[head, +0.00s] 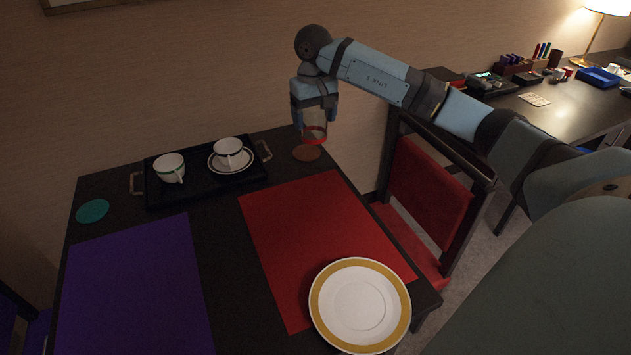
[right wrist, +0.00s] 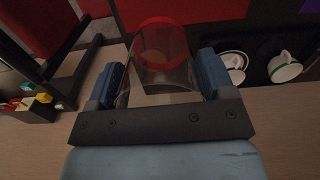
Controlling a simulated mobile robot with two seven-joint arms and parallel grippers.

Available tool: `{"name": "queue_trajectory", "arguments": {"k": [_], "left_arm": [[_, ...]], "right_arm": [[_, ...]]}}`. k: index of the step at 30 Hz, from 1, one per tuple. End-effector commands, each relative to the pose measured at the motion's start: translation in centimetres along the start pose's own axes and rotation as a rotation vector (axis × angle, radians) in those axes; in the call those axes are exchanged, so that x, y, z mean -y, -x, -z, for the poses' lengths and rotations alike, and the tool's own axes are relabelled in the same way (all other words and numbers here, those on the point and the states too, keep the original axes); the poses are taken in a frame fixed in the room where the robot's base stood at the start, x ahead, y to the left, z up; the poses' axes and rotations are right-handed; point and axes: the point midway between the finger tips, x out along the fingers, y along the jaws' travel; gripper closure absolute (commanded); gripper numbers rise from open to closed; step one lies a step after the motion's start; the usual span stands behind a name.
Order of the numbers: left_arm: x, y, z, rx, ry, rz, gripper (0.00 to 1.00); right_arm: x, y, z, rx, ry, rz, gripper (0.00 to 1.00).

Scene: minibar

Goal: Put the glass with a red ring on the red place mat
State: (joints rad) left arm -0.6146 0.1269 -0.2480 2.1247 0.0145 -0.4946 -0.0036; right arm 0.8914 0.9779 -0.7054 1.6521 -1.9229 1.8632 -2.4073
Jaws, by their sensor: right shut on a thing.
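The clear glass with a red ring (head: 314,129) is held in my right gripper (head: 315,115), above the back right corner of the table, over or near a round brown coaster (head: 307,153). In the right wrist view the glass (right wrist: 163,70) sits between the two blue fingers of the gripper (right wrist: 160,85), its red ring at the end away from the palm. The red place mat (head: 300,225) lies flat on the right part of the table. My left gripper is in neither view.
A white plate with a yellow rim (head: 360,303) covers the mat's front right corner. A black tray (head: 205,192) with two cups stands at the back left of the mat. A purple mat (head: 135,290) and a teal coaster (head: 93,211) lie left. A red chair (head: 430,190) stands right.

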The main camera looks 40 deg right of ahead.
Motion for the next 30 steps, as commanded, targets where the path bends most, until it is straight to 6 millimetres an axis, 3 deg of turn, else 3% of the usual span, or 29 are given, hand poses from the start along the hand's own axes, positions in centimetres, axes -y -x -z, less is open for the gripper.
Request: {"name": "queue_trajectory", "arguments": {"k": [3,7,21,24,30], "left_arm": [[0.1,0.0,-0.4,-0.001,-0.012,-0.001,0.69],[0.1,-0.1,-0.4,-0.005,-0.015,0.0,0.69],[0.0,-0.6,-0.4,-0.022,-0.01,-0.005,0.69],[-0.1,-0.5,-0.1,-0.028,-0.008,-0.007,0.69],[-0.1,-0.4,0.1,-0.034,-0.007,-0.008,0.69]], "right_arm": [[-2.4,0.5,0.3,-0.004,-0.027,0.001,0.54],[-3.2,-0.3,0.3,-0.002,-0.035,0.002,0.54],[-3.1,-12.1,0.3,-0.001,-0.034,0.003,0.54],[-3.1,-13.7,0.3,-0.003,-0.036,0.002,0.54],[-3.1,-15.1,0.4,-0.005,-0.035,0.003,0.54]]}}
